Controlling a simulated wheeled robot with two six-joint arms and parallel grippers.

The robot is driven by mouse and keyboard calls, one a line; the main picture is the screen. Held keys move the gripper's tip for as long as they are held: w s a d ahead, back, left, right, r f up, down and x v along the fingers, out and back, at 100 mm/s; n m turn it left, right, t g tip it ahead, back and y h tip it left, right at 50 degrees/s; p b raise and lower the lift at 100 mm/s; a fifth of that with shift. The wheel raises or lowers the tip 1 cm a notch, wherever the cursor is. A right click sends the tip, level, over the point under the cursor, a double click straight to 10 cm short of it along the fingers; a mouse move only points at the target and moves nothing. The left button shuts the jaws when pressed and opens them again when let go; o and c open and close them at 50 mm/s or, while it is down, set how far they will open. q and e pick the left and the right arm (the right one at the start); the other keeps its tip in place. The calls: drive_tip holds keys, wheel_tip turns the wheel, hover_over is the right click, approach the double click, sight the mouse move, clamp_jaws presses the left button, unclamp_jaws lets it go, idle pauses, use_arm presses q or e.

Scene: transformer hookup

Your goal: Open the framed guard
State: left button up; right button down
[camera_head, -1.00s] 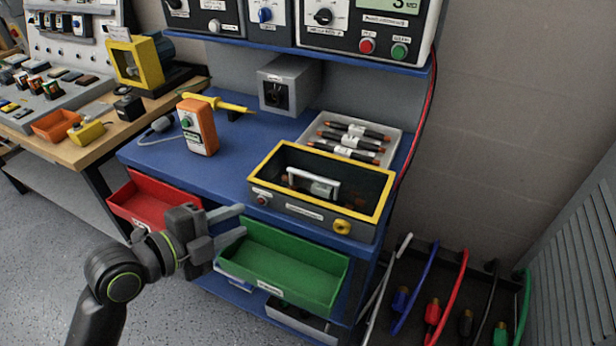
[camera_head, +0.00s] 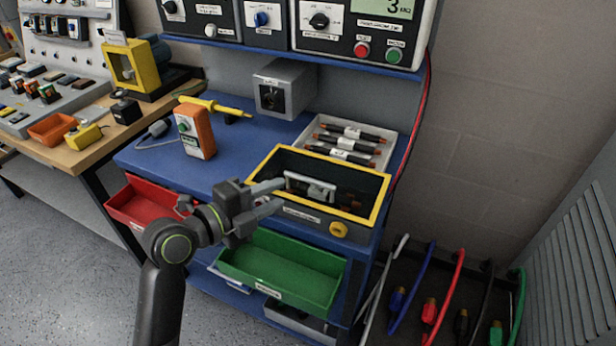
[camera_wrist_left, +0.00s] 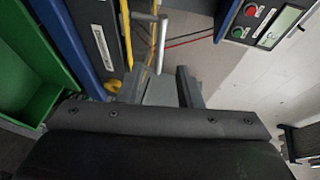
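The framed guard (camera_head: 378,203) shows as a yellow-edged frame on top of a dark box at the front of the blue bench. A pale bar handle (camera_head: 312,180) stands in the middle of the frame; I cannot tell whether a clear panel fills it. The handle also shows in the left wrist view (camera_wrist_left: 161,45), ahead of the fingers. My left gripper (camera_head: 281,194) is open and empty, at the frame's front left with its fingertips just short of the handle. It also shows in the left wrist view (camera_wrist_left: 160,80). My right gripper is out of view.
A green drawer bin (camera_head: 280,270) sits below the box, a red bin (camera_head: 145,203) to its left. An orange meter (camera_head: 197,130) stands on the blue bench (camera_head: 235,165). A tray of fuse-like rods (camera_head: 345,143) lies behind the box. Coloured cables hang at right.

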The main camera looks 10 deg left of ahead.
sight(308, 181)
use_arm(q)
drive_tip(key=p+x, duration=0.1)
drive_tip(key=x, duration=0.8)
drive_tip(key=shift+w+d, duration=0.15)
clamp_jaws()
